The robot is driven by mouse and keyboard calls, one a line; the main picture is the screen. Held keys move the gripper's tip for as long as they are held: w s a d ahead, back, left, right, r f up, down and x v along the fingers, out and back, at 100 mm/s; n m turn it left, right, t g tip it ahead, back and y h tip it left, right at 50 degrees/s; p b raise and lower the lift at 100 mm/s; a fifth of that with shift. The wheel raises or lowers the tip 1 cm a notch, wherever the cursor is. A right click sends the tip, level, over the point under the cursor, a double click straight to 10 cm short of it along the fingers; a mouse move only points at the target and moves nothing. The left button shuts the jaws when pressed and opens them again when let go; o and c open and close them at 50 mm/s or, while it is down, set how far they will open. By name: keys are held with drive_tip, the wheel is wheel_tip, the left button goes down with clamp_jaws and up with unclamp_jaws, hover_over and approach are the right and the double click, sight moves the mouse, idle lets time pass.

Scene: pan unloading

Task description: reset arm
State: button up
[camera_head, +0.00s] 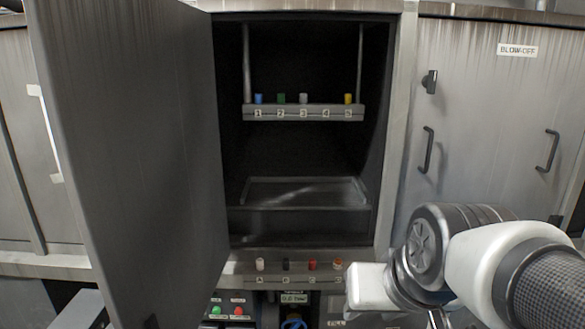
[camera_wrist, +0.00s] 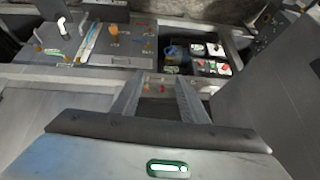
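My gripper (camera_wrist: 158,88) shows in the wrist view with its two grey fingers apart and nothing visible between them. In the head view my arm comes in from the lower right, in front of the right-hand cabinet. My gripper's fingers cannot be made out there.
A tall cabinet door (camera_head: 135,150) stands open at left. The open compartment holds a numbered rack (camera_head: 310,114) with coloured pieces and a tray (camera_head: 300,222). A lettered ledge (camera_head: 290,280) with several pieces lies below. A closed BLOW-OFF door (camera_head: 480,130) is at right.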

drive_tip(key=s+d, duration=0.2)
drive_tip(key=s, duration=0.3)
wheel_tip(320, 180, up, 26)
drive_tip(key=p, duration=2.5)
drive_tip(key=shift+g+h, duration=0.4)
